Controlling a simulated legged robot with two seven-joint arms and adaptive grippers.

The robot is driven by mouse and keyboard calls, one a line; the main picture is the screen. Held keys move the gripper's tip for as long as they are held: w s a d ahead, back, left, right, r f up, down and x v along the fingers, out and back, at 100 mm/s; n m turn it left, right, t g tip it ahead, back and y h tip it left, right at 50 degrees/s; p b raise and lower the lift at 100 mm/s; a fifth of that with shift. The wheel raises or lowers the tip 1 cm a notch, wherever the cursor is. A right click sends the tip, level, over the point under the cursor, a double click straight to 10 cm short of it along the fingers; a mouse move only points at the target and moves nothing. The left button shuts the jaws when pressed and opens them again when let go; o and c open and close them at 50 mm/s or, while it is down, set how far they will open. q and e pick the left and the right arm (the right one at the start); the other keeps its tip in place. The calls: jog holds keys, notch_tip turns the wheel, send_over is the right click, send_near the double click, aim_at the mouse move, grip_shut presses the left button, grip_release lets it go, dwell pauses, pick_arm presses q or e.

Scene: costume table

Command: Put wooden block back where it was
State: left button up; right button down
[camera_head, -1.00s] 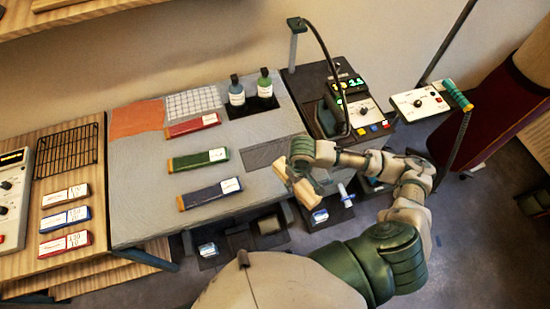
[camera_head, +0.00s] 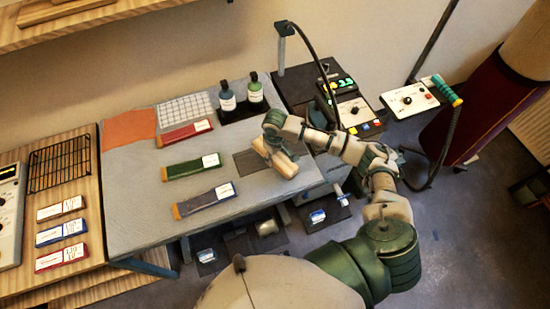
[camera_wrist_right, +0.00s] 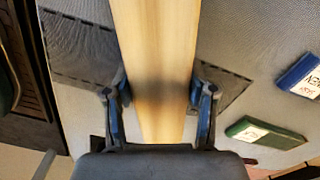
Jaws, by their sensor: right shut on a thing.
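The wooden block (camera_head: 285,165) is pale and long. My right gripper (camera_head: 271,148) is shut on it, at the right side of the grey table top (camera_head: 135,215). In the right wrist view the block (camera_wrist_right: 155,45) runs lengthwise between the two fingers (camera_wrist_right: 160,92). A dark rectangular patch (camera_head: 246,162) lies on the table at the block; in the wrist view the patch (camera_wrist_right: 80,50) shows on both sides of the block, which covers its middle. I cannot tell whether the block touches the patch. My left gripper is not in view.
Red (camera_head: 186,134), green (camera_head: 190,167) and blue (camera_head: 205,199) labelled bars lie left of the patch. Two bottles (camera_head: 228,97) (camera_head: 255,88) stand behind it. A device with a lit display (camera_head: 350,108) stands to the right. Bare table shows at the front left.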

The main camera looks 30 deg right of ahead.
jog(key=shift+d+f, duration=0.25)
jog(key=shift+f, duration=0.3)
jog(key=shift+d+f, duration=0.2)
jog(key=shift+f, duration=0.35)
jog(key=shift+d, duration=0.1)
jog(key=c, duration=0.8)
grip_release()
jog(key=shift+d+f, duration=0.1)
jog(key=o, duration=0.4)
jog(key=shift+o, duration=0.2)
jog(key=shift+a, duration=0.5)
jog(key=shift+r, duration=0.45)
jog(key=r, duration=1)
jog(key=shift+d+r, duration=0.25)
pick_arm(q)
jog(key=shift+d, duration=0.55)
pick_arm(e)
jog(key=shift+a+r, duration=0.2)
jog(key=shift+r, duration=0.2)
